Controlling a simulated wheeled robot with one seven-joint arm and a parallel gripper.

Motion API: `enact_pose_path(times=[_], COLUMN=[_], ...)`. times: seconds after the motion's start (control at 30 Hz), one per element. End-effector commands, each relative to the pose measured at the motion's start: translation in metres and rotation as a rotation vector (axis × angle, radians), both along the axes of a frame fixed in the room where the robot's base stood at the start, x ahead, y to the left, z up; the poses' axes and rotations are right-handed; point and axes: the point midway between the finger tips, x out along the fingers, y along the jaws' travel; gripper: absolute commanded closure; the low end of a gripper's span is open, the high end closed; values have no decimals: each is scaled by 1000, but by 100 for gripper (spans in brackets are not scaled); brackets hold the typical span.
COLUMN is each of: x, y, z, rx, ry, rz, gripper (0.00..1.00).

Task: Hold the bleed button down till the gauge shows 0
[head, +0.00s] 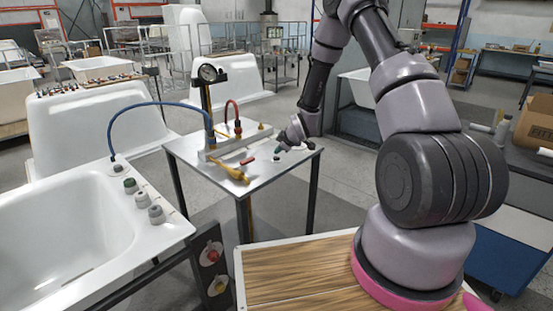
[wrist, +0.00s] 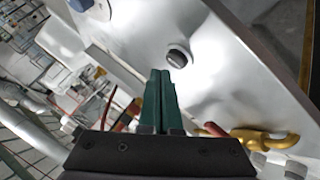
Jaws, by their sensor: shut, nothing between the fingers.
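The pressure gauge (head: 208,72) stands on a dark post on the metal table; its needle is too small to read. My gripper (head: 281,146) is low over the right part of the table in the head view. In the wrist view, my gripper's green fingers (wrist: 160,76) are shut together with nothing between them. A dark round button (wrist: 178,57) in a pale collar sits on the white surface just beyond the fingertips. The fingertips appear close to it, but contact is not clear. A small dark round piece (head: 308,145) shows near the table's right edge.
The metal table (head: 190,147) carries a manifold with a red hose (head: 232,104), a yellow handle (head: 230,168) and a red-tipped piece (head: 247,160). A blue hose (head: 150,104) runs to the white bathtub shell (head: 75,190) with knobs. A dark box (head: 213,262) stands below.

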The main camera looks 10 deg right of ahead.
Motion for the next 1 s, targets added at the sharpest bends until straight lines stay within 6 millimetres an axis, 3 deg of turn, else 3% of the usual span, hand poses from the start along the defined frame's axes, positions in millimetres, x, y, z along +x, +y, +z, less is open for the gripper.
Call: enact_pose_path(times=[1.0], x=[0], y=[0], z=[-11], rx=[0], ry=[0], rz=[0], gripper=[100])
